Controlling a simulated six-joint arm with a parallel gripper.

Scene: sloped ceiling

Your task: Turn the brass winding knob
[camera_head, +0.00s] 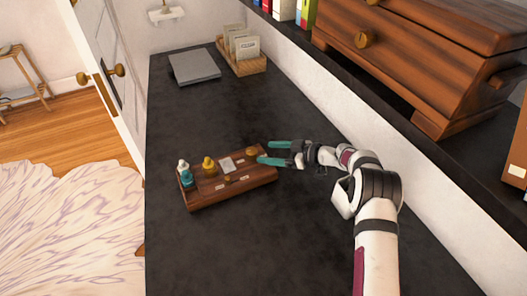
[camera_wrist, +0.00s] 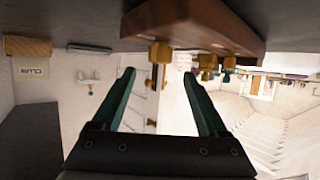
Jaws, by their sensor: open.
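A wooden box (camera_head: 232,190) sits on the dark counter. A round brass knob (camera_head: 251,152) is at its right end, close to my gripper. In the wrist view, which looks upside down, a brass knob (camera_wrist: 160,52) shows just beyond the fingertips, near the middle of the gap. My gripper (camera_head: 264,152) has teal fingers spread apart and comes from the right. In the wrist view the gripper (camera_wrist: 159,74) has nothing visible held between its fingers. I cannot tell whether a finger touches the knob.
On the box stand a gold piece (camera_head: 209,166) and a teal bottle (camera_head: 186,177) with a white top. A grey slab (camera_head: 194,67) and a wooden card tray (camera_head: 245,66) are at the back. A raised shelf carries a wooden chest (camera_head: 420,50) at right.

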